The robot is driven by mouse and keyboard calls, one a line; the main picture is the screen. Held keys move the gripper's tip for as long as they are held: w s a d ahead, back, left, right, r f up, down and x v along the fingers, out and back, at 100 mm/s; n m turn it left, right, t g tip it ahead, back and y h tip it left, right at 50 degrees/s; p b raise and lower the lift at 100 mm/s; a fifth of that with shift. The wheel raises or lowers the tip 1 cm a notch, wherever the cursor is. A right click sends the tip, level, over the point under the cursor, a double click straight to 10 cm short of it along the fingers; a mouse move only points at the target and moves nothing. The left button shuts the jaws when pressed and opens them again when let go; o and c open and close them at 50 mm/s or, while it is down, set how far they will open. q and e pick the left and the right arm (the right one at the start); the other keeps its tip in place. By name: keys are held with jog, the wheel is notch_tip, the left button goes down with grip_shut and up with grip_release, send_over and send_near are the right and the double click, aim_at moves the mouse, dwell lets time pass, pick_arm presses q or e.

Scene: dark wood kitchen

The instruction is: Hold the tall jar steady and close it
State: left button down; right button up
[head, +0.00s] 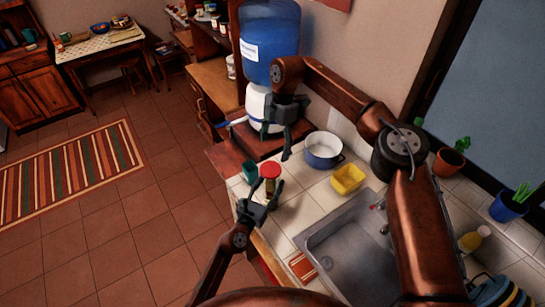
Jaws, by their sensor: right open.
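The tall jar (270,188) stands near the left edge of the tiled counter. A red lid (270,169) shows at its top; I cannot tell whether it is seated or loose. My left gripper (269,186) reaches in from below, with its dark fingers on either side of the jar's body. I cannot tell whether they touch it. The fingers hide part of the jar. My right gripper (276,143) is open and empty, pointing down above and behind the jar, in front of the water dispenser.
A dark green cup (250,172) stands close left of the jar. A blue-white pot (323,150) and a yellow container (347,179) are to the right. The sink (345,245) lies at front right. The water dispenser (269,45) rises behind. Bare tiles lie right of the jar.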

jog(key=shift+w+d+r, duration=0.1)
jog(key=shift+r, duration=0.75)
jog(key=shift+w+d+r, duration=0.1)
jog(key=shift+r, duration=0.7)
pick_arm(q)
jog(key=c, duration=0.9)
grip_release()
jog(key=v, duration=1.2)
jog(key=shift+a, duration=0.1)
